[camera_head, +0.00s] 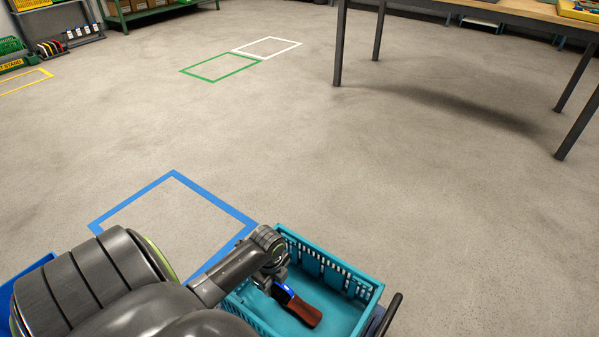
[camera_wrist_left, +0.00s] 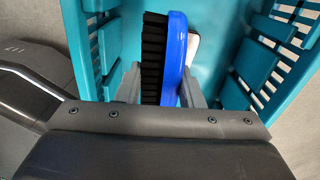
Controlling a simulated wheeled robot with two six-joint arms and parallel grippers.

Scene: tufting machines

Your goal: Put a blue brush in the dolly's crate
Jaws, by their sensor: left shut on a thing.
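The teal crate (camera_head: 357,300) is at the bottom of the head view, and its slotted walls also show in the left wrist view (camera_wrist_left: 222,40). My left gripper (camera_head: 272,280) reaches down into the crate from the left. It is shut on a blue brush (camera_wrist_left: 175,55) with black bristles, between its two fingers (camera_wrist_left: 163,92). In the head view only a small blue part of the brush (camera_head: 284,292) shows. A reddish-brown piece (camera_head: 303,310) is right beside it; I cannot tell whether it belongs to the brush. Whether the brush touches the crate floor is unclear. My right gripper is out of view.
A dark dolly handle (camera_head: 390,314) stands at the crate's right. A blue floor outline (camera_head: 130,197) lies to the left. A table with dark legs (camera_head: 338,45) stands at the back right. The floor between is open.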

